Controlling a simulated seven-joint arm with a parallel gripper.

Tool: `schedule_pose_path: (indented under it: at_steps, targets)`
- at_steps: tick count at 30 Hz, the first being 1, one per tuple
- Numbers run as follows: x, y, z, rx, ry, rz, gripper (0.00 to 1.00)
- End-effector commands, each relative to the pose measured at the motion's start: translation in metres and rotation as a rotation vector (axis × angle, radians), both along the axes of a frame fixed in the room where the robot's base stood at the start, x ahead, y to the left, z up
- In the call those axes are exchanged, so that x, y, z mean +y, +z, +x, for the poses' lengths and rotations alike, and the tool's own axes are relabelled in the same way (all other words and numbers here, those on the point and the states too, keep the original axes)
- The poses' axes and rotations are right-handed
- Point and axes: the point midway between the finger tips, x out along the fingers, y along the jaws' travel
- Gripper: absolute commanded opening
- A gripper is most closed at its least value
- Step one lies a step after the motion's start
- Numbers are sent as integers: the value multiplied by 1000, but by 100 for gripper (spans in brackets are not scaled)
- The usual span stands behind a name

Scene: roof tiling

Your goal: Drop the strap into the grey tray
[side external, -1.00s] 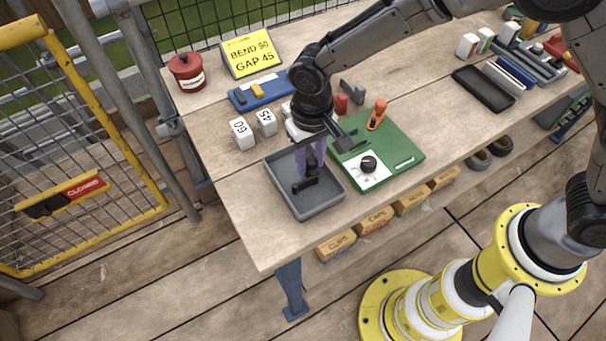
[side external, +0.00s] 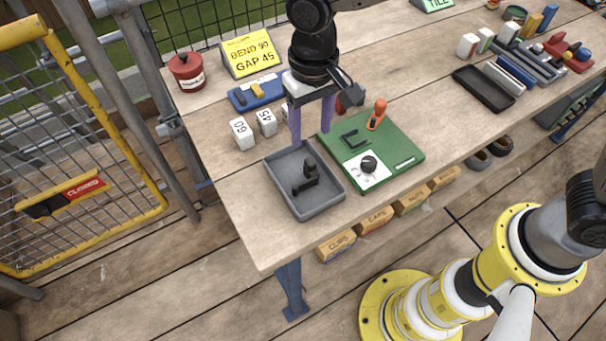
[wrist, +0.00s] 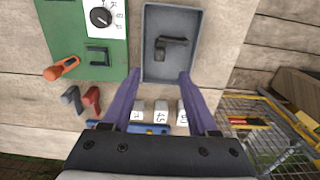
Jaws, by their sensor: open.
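The strap, a small dark bent piece (side external: 306,180), lies inside the grey tray (side external: 331,206) on the bench. In the wrist view the strap (wrist: 170,44) rests on the tray floor, clear of the tray (wrist: 150,70) walls. My gripper (side external: 312,140) is above the tray's back edge with its two purple fingers spread apart and nothing between them. It also shows in the wrist view (wrist: 160,78), open and empty.
A green board (side external: 404,150) with a black dial, an orange-handled tool (side external: 377,115) and a dark bracket lies right of the tray. White numbered blocks (side external: 242,133) and a blue holder (side external: 255,92) stand behind. A black tray (side external: 484,88) lies farther right.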

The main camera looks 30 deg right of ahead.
Motion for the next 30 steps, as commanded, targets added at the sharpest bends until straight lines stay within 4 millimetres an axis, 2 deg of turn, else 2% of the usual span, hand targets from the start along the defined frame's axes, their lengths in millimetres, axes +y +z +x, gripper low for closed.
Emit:
schedule_pose_path:
  at_steps: [3,9,23,26,29,30]
  targets:
    - [0,20,0,-2,0,1,60]
    - [0,38,0,0,0,0,60]
    - [-2,41,1,0,-5,0,60]
    - [-14,55,10,-25,-38,17,60]
    - [-42,90,17,-86,-100,56,60]
    - [-59,106,16,-110,-131,69,60]
